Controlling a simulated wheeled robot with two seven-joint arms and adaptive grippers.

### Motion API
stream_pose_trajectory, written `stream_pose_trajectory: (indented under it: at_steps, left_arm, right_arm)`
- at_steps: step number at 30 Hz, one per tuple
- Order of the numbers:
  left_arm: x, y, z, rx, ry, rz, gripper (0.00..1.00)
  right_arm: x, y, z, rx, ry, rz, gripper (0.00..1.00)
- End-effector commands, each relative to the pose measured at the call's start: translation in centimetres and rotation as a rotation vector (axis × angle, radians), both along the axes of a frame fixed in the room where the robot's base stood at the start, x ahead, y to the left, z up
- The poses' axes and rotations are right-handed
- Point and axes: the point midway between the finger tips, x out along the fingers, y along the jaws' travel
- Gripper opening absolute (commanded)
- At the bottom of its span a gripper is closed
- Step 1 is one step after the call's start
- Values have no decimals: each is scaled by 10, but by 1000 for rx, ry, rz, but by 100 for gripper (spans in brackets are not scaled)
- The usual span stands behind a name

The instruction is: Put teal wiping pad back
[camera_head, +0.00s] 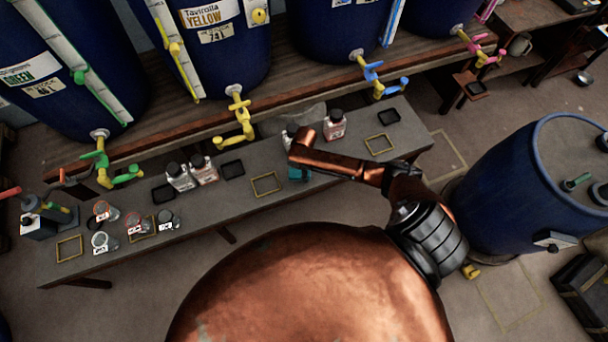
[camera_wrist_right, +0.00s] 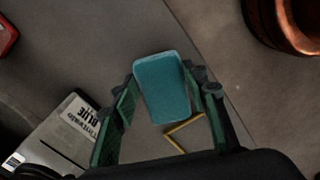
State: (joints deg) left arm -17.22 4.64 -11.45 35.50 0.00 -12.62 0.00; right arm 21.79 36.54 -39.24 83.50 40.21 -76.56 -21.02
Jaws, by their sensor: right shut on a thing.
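The teal wiping pad (camera_wrist_right: 162,88) is a rounded flat block between the two green-lined fingers of my right gripper (camera_wrist_right: 164,80). The right gripper is shut on it. In the head view only a small part of the teal pad (camera_head: 299,174) shows below my copper right forearm, over the grey bench (camera_head: 330,185). Whether the pad touches the bench is not clear. In the right wrist view a yellow outline (camera_wrist_right: 183,134) shows partly behind the pad and finger. My left gripper is not in view.
A bottle labelled blue (camera_wrist_right: 75,130) is close to the left finger. Yellow outlines (camera_head: 265,184) and black trays (camera_head: 233,168) mark the bench. Several bottles and jars (camera_head: 104,242) stand at its left. Vat taps (camera_head: 236,118) overhang behind. A blue drum (camera_head: 510,190) stands at right.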

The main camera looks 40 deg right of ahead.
Motion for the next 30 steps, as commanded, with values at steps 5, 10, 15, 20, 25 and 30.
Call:
stream_pose_trajectory:
  at_steps: [5, 10, 15, 20, 25, 30]
  left_arm:
    - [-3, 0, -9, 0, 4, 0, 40]
    - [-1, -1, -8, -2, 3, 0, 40]
    - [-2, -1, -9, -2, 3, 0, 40]
    - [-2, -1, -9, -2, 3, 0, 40]
    - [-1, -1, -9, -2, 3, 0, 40]
    - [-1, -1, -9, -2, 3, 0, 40]
  right_arm:
    - [-2, 1, -26, -1, 4, 0, 22]
    - [-2, 1, -24, 0, 3, 1, 22]
    - [-2, 1, -27, 0, 4, 1, 22]
    - [-2, 1, -28, 0, 4, 1, 49]
    - [-2, 1, -28, 0, 3, 1, 59]
    - [-2, 1, -28, 0, 4, 1, 59]
